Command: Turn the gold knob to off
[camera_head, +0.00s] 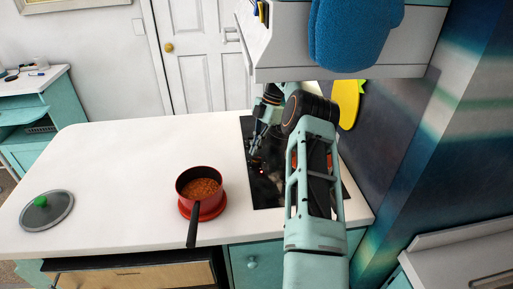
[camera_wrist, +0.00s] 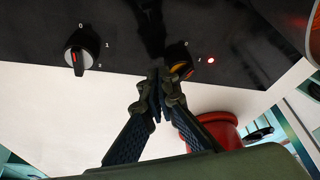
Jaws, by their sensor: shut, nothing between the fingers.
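The gold knob (camera_wrist: 180,69) shows in the wrist view on the black cooktop, beside a lit red light (camera_wrist: 211,60). Marks are printed near it, but my gripper partly covers it and I cannot tell which way it points. My gripper (camera_wrist: 157,75) is shut and empty, with its fingertips just left of the gold knob; I cannot tell whether they touch it. In the head view my gripper (camera_head: 254,152) is over the left part of the cooktop (camera_head: 268,198), and the gold knob cannot be made out there.
A black-and-silver knob (camera_wrist: 82,50) with marks 0, 1 and 2 sits left on the cooktop. A red pot (camera_head: 200,190) of food stands on the white counter (camera_head: 130,160), handle toward the front. A lid (camera_head: 47,211) lies far left. A blue mitt (camera_head: 350,35) hangs above.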

